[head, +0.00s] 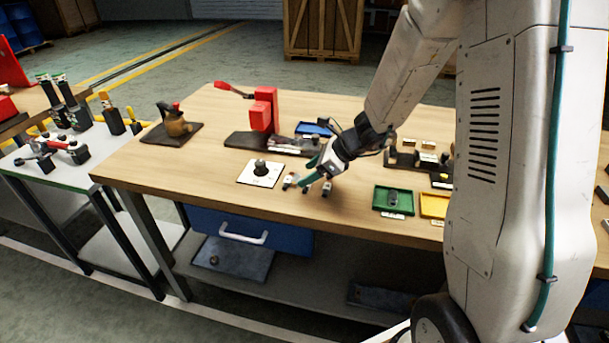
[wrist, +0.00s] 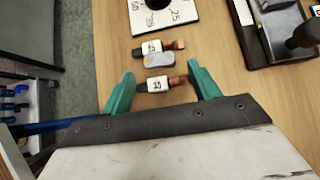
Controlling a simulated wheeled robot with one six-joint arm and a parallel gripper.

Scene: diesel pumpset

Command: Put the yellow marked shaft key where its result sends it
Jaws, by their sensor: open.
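My gripper (head: 309,181) is open over the front of the wooden bench. Its green fingers also show in the wrist view (wrist: 161,78), spread on either side of a small piece with a white numbered tag and a copper-coloured end (wrist: 155,84). Just beyond lies a grey rounded block with a faint yellowish tint (wrist: 159,60), possibly the yellow marked shaft key; its mark is not clear. A second tagged piece (wrist: 152,46) lies beyond that. Nothing is visibly held. A green tray (head: 381,208) holds a dark grey piece (head: 393,198). A yellow tray (head: 432,213) stands to its right.
A white numbered plate (head: 247,180) with a dark knob lies left of my gripper. A red press (head: 264,108) on a dark base and a blue tray (head: 313,128) stand behind. A dark fixture (head: 405,160) stands at the right. The bench's front left is clear.

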